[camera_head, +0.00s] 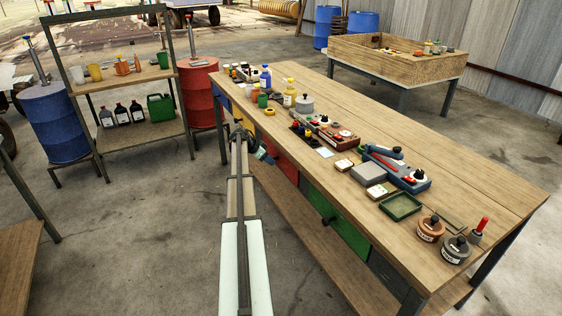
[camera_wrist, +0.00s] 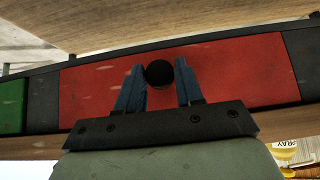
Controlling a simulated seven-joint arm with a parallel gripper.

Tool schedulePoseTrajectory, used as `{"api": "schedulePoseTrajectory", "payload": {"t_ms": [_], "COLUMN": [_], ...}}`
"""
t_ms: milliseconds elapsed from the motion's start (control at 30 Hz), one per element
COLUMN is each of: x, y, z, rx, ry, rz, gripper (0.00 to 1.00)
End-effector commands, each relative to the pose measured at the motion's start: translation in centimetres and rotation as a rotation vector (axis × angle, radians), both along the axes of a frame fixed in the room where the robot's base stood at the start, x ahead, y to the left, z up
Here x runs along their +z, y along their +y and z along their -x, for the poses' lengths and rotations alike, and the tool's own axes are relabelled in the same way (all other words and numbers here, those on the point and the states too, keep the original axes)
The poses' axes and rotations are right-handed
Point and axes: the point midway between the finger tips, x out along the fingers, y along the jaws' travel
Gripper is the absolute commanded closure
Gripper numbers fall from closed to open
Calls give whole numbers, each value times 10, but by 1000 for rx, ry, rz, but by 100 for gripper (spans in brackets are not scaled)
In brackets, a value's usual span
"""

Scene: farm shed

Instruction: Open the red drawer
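The red drawer (camera_head: 281,163) is in the front of the long workbench, under its top. Its front (camera_wrist: 235,70) fills the middle of the wrist view and looks closed, flush with the dark frame. A round black knob (camera_wrist: 160,73) sits on the middle of this front. My gripper (camera_head: 264,155) is at the drawer front. In the wrist view its two blue fingers (camera_wrist: 160,80) are apart, one on either side of the knob. Narrow gaps seem to show between knob and fingers; contact cannot be told. In the head view my arm hides part of the drawer and the knob.
A green drawer (camera_head: 338,222) with a black knob is nearer along the bench. The bench top (camera_head: 470,165) carries bottles, tins, tools and a green tray (camera_head: 400,207). A lower shelf (camera_head: 325,260) runs beneath the drawers. The floor (camera_head: 150,240) left of my arm is clear.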

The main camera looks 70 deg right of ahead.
Motion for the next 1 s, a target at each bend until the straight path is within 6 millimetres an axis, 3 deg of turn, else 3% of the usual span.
{"api": "schedulePoseTrajectory", "payload": {"t_ms": [200, 1000], "x": [0, 0], "y": [0, 27], "z": [0, -27], "rx": [0, 1], "ry": [0, -1], "rz": [0, 1], "gripper": [85, 86]}}
